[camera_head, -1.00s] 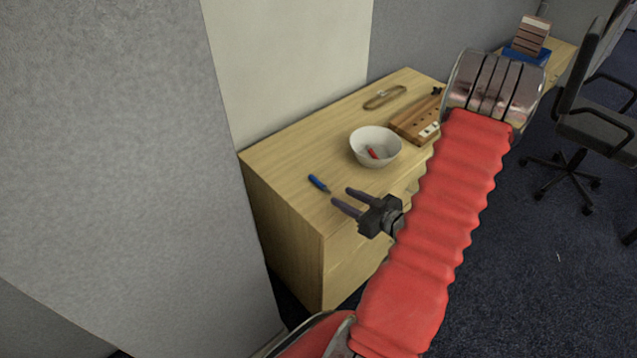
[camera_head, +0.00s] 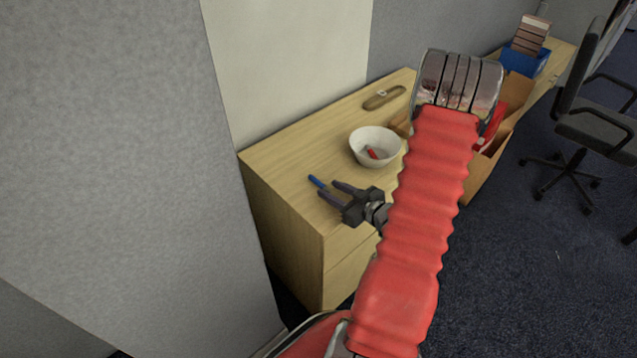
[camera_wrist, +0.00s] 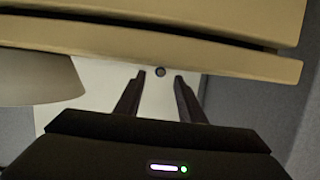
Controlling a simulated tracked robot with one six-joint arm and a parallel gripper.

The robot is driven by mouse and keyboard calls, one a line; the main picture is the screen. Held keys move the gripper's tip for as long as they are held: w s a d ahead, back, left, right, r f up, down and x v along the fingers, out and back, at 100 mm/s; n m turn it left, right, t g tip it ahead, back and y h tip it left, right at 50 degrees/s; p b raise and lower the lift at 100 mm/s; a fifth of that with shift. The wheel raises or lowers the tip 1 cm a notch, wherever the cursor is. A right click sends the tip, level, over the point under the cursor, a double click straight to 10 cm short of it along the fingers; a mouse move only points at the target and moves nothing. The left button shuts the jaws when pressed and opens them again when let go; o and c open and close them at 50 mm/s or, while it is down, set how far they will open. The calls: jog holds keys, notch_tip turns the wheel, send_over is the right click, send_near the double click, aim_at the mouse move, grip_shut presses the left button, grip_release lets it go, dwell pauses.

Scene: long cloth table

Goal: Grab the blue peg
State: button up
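The blue peg (camera_head: 317,181) lies near the front left of the wooden table top (camera_head: 285,165) in the head view. My gripper (camera_head: 327,188) is open, its two fingers pointing left, with the tips at the peg's near end. I cannot tell if they touch it. In the wrist view, my gripper (camera_wrist: 160,75) shows two spread fingers. A small dark round thing (camera_wrist: 160,72) shows between the tips; I cannot tell whether it is the peg seen end-on.
A white bowl (camera_head: 363,151) with a red thing in it stands right of the peg. An oval tan dish (camera_head: 384,97) lies behind. My red arm hides the table's right part. A cardboard box (camera_head: 480,175), a blue box (camera_head: 525,64) and a chair (camera_head: 600,130) are farther right.

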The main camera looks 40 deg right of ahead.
aim_at(324, 186)
jog(key=shift+x, duration=1.75)
jog(key=shift+r, duration=0.1)
jog(key=shift+c, duration=0.4)
grip_shut()
